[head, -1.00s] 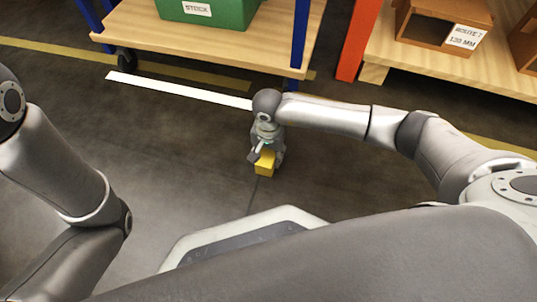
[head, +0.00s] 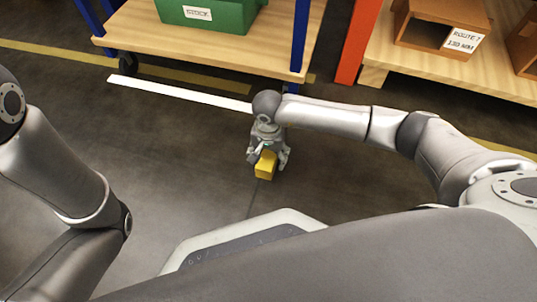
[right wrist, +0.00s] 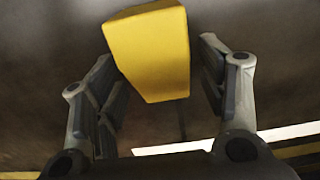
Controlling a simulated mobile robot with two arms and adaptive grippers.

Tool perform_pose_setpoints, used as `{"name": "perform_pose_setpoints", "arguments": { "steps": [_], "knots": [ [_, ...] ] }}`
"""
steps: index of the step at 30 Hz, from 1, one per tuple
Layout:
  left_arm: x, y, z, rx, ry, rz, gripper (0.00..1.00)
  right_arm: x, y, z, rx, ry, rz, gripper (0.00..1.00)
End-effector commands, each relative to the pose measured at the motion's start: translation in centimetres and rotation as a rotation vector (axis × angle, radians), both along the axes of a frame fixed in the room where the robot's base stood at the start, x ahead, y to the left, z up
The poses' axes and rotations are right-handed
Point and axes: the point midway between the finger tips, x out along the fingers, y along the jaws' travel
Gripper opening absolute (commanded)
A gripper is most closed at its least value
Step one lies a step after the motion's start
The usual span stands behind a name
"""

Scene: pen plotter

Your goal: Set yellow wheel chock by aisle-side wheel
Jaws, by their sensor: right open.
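The yellow wheel chock (head: 265,165) sits on the dark floor in front of the cart, below the right end of the white floor strip. My right gripper (head: 267,157) is open over it, one finger on each side. In the right wrist view the chock (right wrist: 152,50) lies between the open fingers (right wrist: 157,70), with a visible gap on the right and a narrower one on the left. A dark cart wheel (head: 128,62) stands at the cart's left end. The cart's right-hand wheel is mostly hidden behind my right arm. My left gripper is out of view.
The cart's wooden deck (head: 205,45) has blue posts (head: 300,40) and carries a green bin (head: 210,12). An orange upright (head: 357,40) and a wooden shelf (head: 430,66) with brown boxes stand at right. Floor left of the chock is clear.

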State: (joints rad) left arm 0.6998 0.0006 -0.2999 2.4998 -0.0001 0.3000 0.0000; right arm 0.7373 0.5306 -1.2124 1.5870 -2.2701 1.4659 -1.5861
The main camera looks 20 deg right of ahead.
Motion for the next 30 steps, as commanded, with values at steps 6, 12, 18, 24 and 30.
{"name": "perform_pose_setpoints", "arguments": {
  "steps": [6, 12, 18, 24, 30],
  "knots": [
    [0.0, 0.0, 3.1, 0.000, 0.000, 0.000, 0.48, 0.1, 0.0, 3.8, 0.000, -0.002, 0.000, 0.66],
    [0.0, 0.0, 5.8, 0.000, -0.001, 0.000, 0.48, 0.1, 0.0, 7.4, 0.000, -0.002, 0.001, 0.66],
    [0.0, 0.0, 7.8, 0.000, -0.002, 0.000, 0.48, 0.1, -0.1, 10.3, -0.001, -0.002, -0.001, 0.66],
    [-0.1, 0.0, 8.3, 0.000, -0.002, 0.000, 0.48, 0.0, 0.0, 11.1, -0.001, 0.001, 0.000, 0.66],
    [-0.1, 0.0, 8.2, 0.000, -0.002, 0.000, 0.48, 0.0, 0.0, 11.0, 0.000, 0.000, 0.000, 0.66]
  ]
}}
